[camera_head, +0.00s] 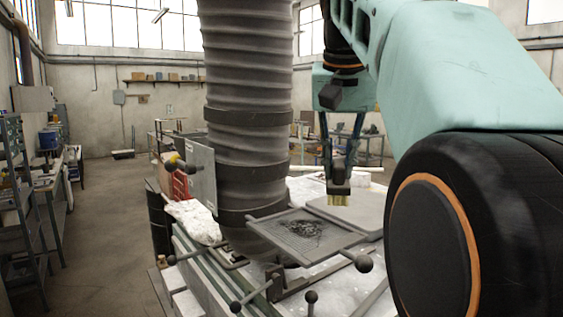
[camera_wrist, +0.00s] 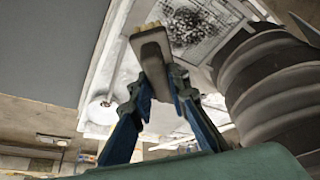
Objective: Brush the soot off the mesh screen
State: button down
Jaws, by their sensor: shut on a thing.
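The mesh screen (camera_head: 308,234) is a grey framed panel with a ball-ended handle, lying near level over the bench. Dark soot (camera_head: 307,229) is heaped on its middle. In the wrist view the screen (camera_wrist: 221,45) and the soot (camera_wrist: 192,24) show at the top. My gripper (camera_head: 338,171) is shut on a brush (camera_head: 338,188), which has a dark block and pale yellow bristles pointing down. The brush also shows in the wrist view (camera_wrist: 152,45), between my fingertips (camera_wrist: 160,88). In the head view the brush is above and right of the soot, apart from it.
A thick ribbed duct (camera_head: 247,110) rises just left of the screen; it is close on the right in the wrist view (camera_wrist: 265,75). A flat grey plate (camera_head: 350,212) lies behind the screen. Ball-ended levers (camera_head: 311,297) stick up in front. The floor at left (camera_head: 105,230) is clear.

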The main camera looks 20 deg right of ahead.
jog(key=shift+s+f, duration=0.1)
jog(key=shift+f, duration=2.85)
jog(key=shift+f+b, duration=0.8)
jog(key=shift+f, duration=0.2)
